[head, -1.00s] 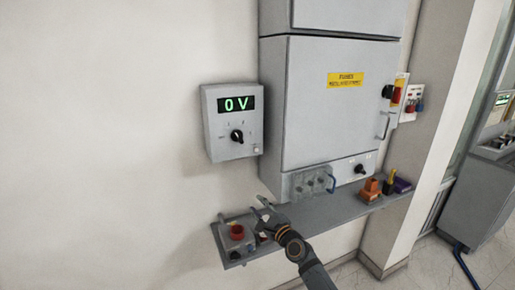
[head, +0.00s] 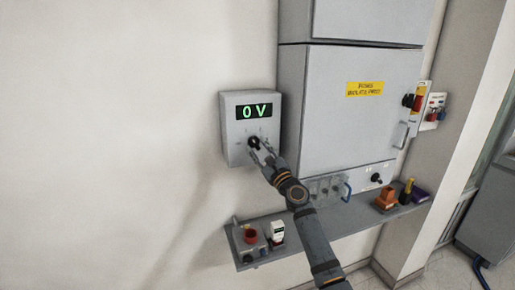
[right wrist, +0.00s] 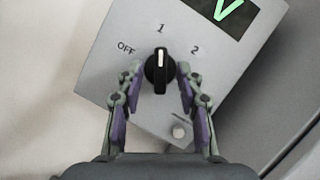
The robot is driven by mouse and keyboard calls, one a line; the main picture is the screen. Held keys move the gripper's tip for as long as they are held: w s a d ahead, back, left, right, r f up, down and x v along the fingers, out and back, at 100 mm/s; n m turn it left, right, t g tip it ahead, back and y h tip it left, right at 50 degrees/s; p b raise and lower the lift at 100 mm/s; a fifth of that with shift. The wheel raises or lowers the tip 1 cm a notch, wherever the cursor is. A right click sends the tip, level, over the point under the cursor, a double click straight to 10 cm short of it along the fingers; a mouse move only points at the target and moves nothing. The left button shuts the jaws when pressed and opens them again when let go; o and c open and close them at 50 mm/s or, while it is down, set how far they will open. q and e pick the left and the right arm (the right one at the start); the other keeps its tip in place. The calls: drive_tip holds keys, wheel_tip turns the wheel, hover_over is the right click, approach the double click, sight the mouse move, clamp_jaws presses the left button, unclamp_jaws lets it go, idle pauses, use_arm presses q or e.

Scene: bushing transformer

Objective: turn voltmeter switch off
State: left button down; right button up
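The voltmeter (head: 234,130) is a grey wall box with a green "0 V" display (head: 254,111). Its black rotary switch (right wrist: 159,70) shows in the right wrist view, with a white pointer line directed between the marks "OFF" and "2", at about "1". My right gripper (right wrist: 158,82) is open, with one finger on each side of the knob. A small gap seems to show on both sides; contact cannot be told for sure. In the head view the same gripper (head: 262,147) partly covers the switch. My left gripper is not in view.
A grey cabinet (head: 360,120) with a yellow label stands right of the voltmeter. Below, a shelf (head: 320,228) bears a small box with a red button (head: 250,236), a white device (head: 277,231) and orange items (head: 387,198). The wall at left is clear.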

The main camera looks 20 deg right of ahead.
drive_tip(key=shift+w+a+r, duration=0.1)
drive_tip(key=shift+w+r, duration=0.1)
drive_tip(key=shift+w, duration=0.25)
drive_tip(key=shift+c, duration=0.4)
clamp_jaws()
drive_tip(key=shift+n, duration=0.3)
drive_tip(key=n+g+y, duration=0.1)
drive_tip(key=n, duration=0.2)
drive_tip(key=n+g+y, duration=0.1)
drive_tip(key=n, duration=0.2)
drive_tip(key=shift+n, duration=0.4)
drive_tip(key=n+g, duration=0.1)
drive_tip(key=n, duration=0.2)
drive_tip(key=shift+r+n+g+y, duration=0.15)
drive_tip(key=shift+n+g+y, duration=0.15)
drive_tip(key=shift+g, duration=0.1)
drive_tip(key=shift+n+g, duration=0.5)
drive_tip(key=shift+n, duration=0.8)
